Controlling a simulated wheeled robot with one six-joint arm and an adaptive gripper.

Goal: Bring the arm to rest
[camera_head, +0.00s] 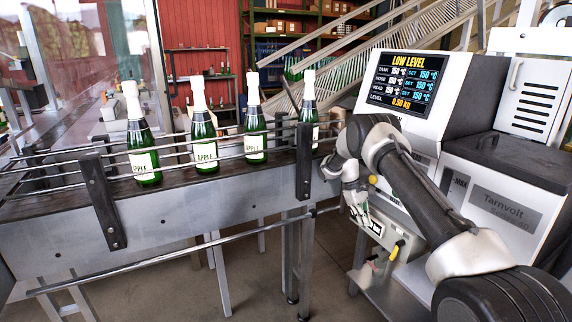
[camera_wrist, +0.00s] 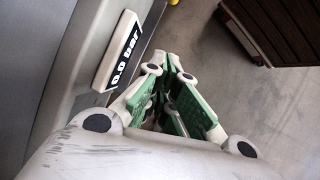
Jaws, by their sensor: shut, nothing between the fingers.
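My gripper (camera_head: 362,218) hangs low in front of the machine at the right of the head view, with my arm bent above it. In the wrist view the gripper (camera_wrist: 167,75) has white fingers with green pads that come together towards the tips. It is shut and nothing shows between the pads. It is apart from the bottles on the conveyor.
Several green bottles with white tops (camera_head: 204,135) stand on the railed conveyor (camera_head: 180,235). The machine's screen (camera_head: 403,83) reads "LOW LEVEL". A gauge (camera_wrist: 123,50) reading "0.0 bar" sits close beside the gripper. Bare floor (camera_wrist: 235,90) lies to the right in the wrist view.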

